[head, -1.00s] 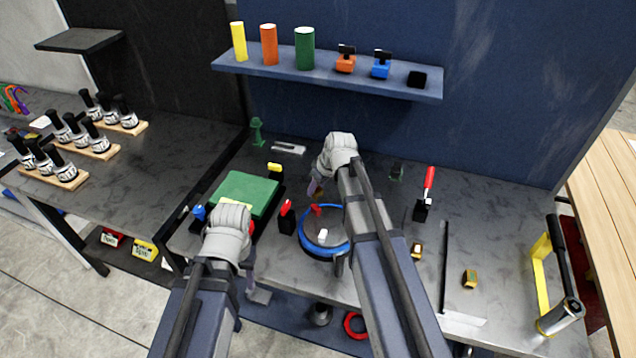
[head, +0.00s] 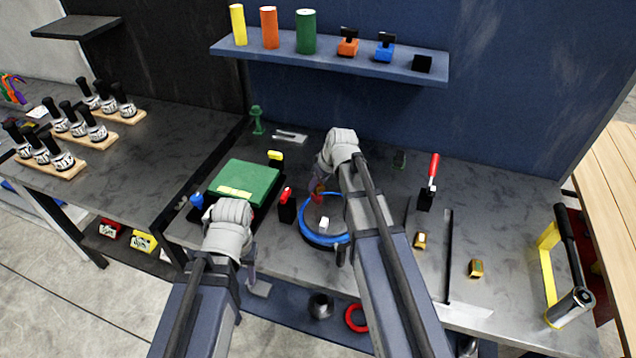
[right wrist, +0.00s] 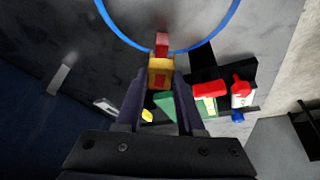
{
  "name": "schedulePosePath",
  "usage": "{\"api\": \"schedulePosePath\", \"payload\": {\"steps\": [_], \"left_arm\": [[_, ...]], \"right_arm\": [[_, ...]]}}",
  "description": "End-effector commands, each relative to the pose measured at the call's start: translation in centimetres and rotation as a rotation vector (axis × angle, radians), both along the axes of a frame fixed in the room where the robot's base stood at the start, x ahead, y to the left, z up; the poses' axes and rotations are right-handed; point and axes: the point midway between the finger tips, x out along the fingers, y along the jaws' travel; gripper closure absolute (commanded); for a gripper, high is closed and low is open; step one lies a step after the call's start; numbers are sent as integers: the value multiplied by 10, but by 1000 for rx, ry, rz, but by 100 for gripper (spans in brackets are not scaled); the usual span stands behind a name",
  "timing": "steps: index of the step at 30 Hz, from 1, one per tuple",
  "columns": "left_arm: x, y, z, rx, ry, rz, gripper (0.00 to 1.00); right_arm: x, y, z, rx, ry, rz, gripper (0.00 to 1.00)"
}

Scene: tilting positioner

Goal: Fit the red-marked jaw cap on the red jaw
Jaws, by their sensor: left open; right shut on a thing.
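The positioner's round table with a blue rim (head: 345,240) stands on the workbench in front of me. The red jaw (right wrist: 161,40) is at its rim in the right wrist view. My right gripper (right wrist: 160,88) is shut on the yellow-orange jaw cap (right wrist: 160,66), which has a red mark. The cap is right at the red jaw, in line with it; I cannot tell whether they touch. In the head view my right gripper (head: 317,186) is at the far left rim, its fingertips partly hidden. My left gripper (head: 251,272) is open and empty near the bench's front edge.
A white block (head: 323,224) sits on the round table. A green block (head: 244,183) and a red-topped black fixture (head: 287,207) stand to its left.

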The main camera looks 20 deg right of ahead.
Motion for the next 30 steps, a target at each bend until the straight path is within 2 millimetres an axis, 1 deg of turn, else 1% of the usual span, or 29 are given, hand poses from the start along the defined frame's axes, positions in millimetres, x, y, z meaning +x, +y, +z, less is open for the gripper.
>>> {"api": "schedulePosePath", "payload": {"steps": [13, 30], "left_arm": [[0, 0, -1, 0, 0, 0, 50], [0, 0, -22, 0, 0, 0, 50]], "right_arm": [[0, 0, -1, 0, 0, 0, 100], [0, 0, -22, 0, 0, 0, 100]]}}
